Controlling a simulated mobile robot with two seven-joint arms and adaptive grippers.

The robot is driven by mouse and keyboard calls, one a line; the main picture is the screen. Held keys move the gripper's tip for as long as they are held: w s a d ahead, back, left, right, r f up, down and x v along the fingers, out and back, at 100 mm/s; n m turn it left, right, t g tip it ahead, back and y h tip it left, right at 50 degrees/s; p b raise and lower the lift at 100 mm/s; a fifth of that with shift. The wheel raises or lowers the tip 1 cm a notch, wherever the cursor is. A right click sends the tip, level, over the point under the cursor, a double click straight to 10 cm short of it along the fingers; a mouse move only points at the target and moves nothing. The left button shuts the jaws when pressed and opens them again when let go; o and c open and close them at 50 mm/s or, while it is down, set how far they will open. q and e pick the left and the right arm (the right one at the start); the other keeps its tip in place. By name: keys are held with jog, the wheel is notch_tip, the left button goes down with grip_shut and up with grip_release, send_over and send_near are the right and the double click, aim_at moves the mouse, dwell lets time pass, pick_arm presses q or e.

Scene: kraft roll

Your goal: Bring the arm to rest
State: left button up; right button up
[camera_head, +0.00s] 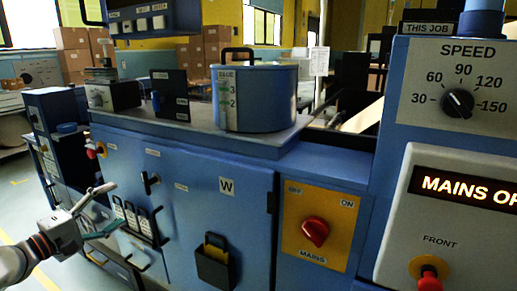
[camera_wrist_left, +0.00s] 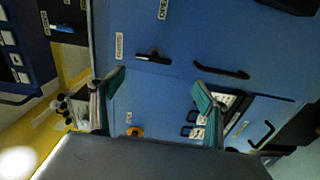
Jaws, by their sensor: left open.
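My left gripper (camera_head: 98,213) is at the lower left in the head view, in front of the blue machine cabinet (camera_head: 165,190). Its two fingers are spread apart with nothing between them. In the left wrist view the teal finger pads of the left gripper (camera_wrist_left: 160,95) stand wide apart, with the blue cabinet front (camera_wrist_left: 150,30) behind them. No contact with the cabinet shows. My right gripper is in neither view.
The cabinet front has a black handle (camera_head: 149,182), a holder (camera_head: 212,262) and a red mains switch (camera_head: 315,232). A blue glue pot (camera_head: 262,98) stands on top. A speed dial (camera_head: 457,102) is at the right. Open floor (camera_head: 22,215) lies at the left.

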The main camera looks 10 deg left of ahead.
pick_arm(q)
jog(key=s+d+f+m+g+y, duration=0.1)
jog(key=s+d+f+m, duration=0.25)
jog(key=f, duration=0.55)
jog(key=s+d+f+m+g, duration=0.2)
jog(key=s+d+f, duration=0.25)
jog(key=f, duration=0.55)
jog(key=s+d+f+m+g+y, duration=0.1)
jog(key=s+d+f+m, duration=0.25)
jog(key=f, duration=0.55)
jog(key=s+d+f+m+g, duration=0.1)
jog(key=s+d+f+m, duration=0.3)
jog(key=s+d, duration=0.3)
jog(key=s+d+f+m+g+y, duration=0.1)
jog(key=s+d+f+m, duration=0.4)
jog(key=s+d+f, duration=0.2)
jog(key=s+d, duration=0.1)
jog(key=d, duration=0.1)
jog(key=shift+d, duration=0.4)
